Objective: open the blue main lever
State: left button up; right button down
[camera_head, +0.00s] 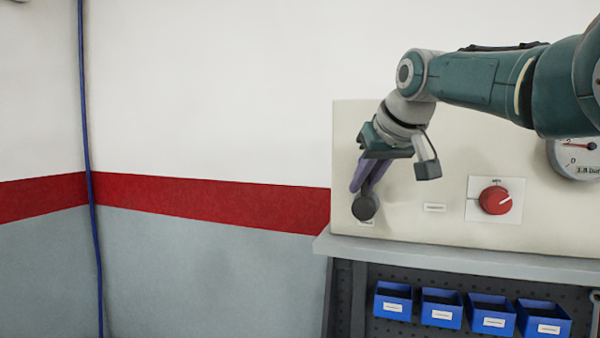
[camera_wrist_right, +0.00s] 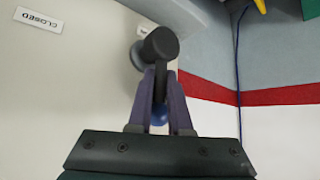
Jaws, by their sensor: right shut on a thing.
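The main lever shows its dark round hub (camera_head: 364,207) low on the left part of the cream panel. In the right wrist view, the lever's dark arm (camera_wrist_right: 159,88) runs from the hub to a blue end (camera_wrist_right: 159,117). My right gripper (camera_head: 362,186) is at the lever just above the hub in the head view. Its two purple-grey fingers (camera_wrist_right: 160,78) lie on either side of the lever arm, shut on it. The fingers and wrist hide much of the lever in the head view. My left gripper is not in view.
The cream panel (camera_head: 460,225) carries a red knob (camera_head: 495,200) and a gauge (camera_head: 580,158) to the right. A "CLOSED" label (camera_wrist_right: 39,20) shows in the wrist view. Below the grey ledge (camera_head: 450,258) hang several blue bins (camera_head: 441,308). The area left of the panel is free.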

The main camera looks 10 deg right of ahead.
jog(key=shift+f, duration=0.15)
dwell(0.3)
jog(key=c, duration=0.9)
grip_release()
jog(key=shift+o, duration=0.2)
jog(key=shift+s+r+b, duration=0.15)
jog(key=shift+r+b, duration=0.15)
jog(key=shift+b, duration=0.15)
jog(key=b+v, duration=0.7)
jog(key=v, duration=0.2)
jog(key=shift+s+a+r, duration=0.1)
